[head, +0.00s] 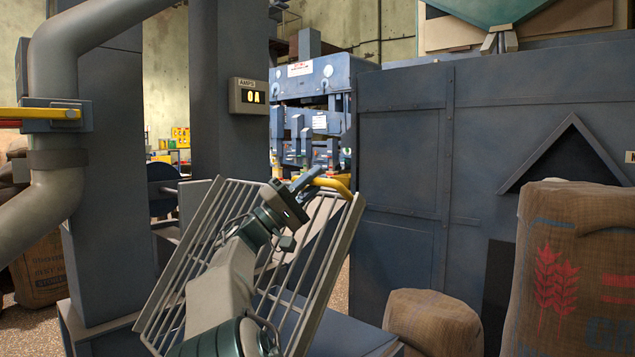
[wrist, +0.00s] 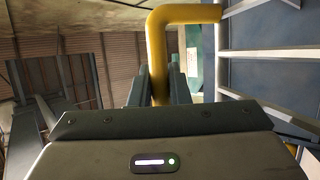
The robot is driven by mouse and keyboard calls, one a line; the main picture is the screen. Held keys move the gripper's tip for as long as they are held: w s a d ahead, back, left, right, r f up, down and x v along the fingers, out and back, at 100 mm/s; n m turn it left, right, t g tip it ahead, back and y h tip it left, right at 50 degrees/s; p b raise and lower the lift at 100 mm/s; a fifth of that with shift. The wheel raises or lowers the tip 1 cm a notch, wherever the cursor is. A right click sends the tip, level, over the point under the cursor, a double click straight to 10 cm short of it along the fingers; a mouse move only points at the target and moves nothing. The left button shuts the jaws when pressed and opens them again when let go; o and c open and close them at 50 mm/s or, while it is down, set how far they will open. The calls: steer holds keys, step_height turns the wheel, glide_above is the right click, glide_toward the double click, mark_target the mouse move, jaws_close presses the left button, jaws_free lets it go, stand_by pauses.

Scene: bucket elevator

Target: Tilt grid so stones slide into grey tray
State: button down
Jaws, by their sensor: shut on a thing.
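The grid (head: 335,260), a pale metal frame with parallel bars, stands steeply tilted in the head view, with my arm across its middle. A yellow handle (head: 335,186) sits at its upper edge. My gripper (head: 310,183) is at this handle. In the wrist view, the fingers of my gripper (wrist: 156,88) are shut on the bent yellow handle (wrist: 185,14), which rises between them. No stones can be made out on the visible bars. I cannot make out the grey tray; the area below the grid is partly hidden by the grid and my arm.
A blue-grey housing (head: 400,240) stands to the right, with burlap sacks (head: 570,270) in front of it. A column with an amps display (head: 249,97) stands behind the grid. A thick grey pipe (head: 62,170) runs down at the left.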

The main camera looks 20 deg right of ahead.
steer(key=c, duration=1.4)
jaws_free()
steer(key=shift+w+a+f, duration=0.15)
steer(key=shift+a+f, duration=0.1)
steer(key=shift+o, duration=0.2)
steer(key=shift+a, duration=0.1)
steer(key=shift+d+r, duration=0.1)
steer(key=shift+d, duration=0.15)
steer(key=p+v, duration=0.3)
steer(key=v, duration=1.1)
